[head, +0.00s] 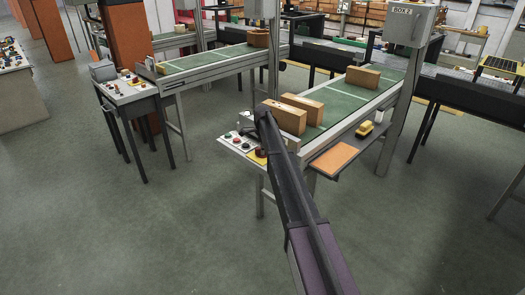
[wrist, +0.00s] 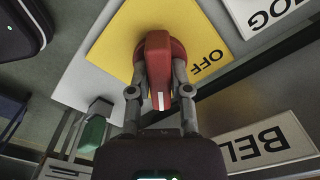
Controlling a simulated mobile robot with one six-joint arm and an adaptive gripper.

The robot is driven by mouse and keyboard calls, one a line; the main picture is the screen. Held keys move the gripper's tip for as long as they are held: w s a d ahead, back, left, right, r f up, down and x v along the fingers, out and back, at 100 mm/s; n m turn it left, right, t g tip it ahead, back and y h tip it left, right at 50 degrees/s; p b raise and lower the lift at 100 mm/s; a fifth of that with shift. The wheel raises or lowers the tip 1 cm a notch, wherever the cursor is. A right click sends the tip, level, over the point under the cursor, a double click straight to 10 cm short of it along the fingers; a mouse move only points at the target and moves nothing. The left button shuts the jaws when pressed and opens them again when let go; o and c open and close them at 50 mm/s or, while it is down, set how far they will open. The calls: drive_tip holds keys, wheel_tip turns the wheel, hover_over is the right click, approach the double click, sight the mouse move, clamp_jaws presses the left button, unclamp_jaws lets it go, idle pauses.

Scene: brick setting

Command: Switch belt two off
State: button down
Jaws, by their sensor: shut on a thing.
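A red rotary switch handle (wrist: 158,60) with a white mark stands on a yellow plate (wrist: 112,45) in the wrist view. The word OFF is printed on the plate, right of the handle. The white mark points down in the picture, toward my gripper's body. My gripper (wrist: 160,82) has one finger on each side of the handle and is shut on it. In the head view the red switch on its yellow plate (head: 257,158) is at the end of the right-hand belt's control panel (head: 235,142). My arm covers part of this panel.
The right-hand green belt (head: 335,103) carries brown blocks (head: 289,118). A grey BOX 2 cabinet (head: 409,26) stands on a post. Another belt (head: 215,62) with its own panel is on the left. The front floor is clear.

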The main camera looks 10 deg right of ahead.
drive_tip(key=n, duration=0.8)
drive_tip(key=shift+s+n, duration=0.1)
drive_tip(key=shift+n, duration=0.3)
drive_tip(key=n, duration=0.4)
drive_tip(key=shift+n, duration=2.2)
drive_tip(key=c, duration=0.6)
unclamp_jaws()
drive_tip(key=shift+o, duration=0.2)
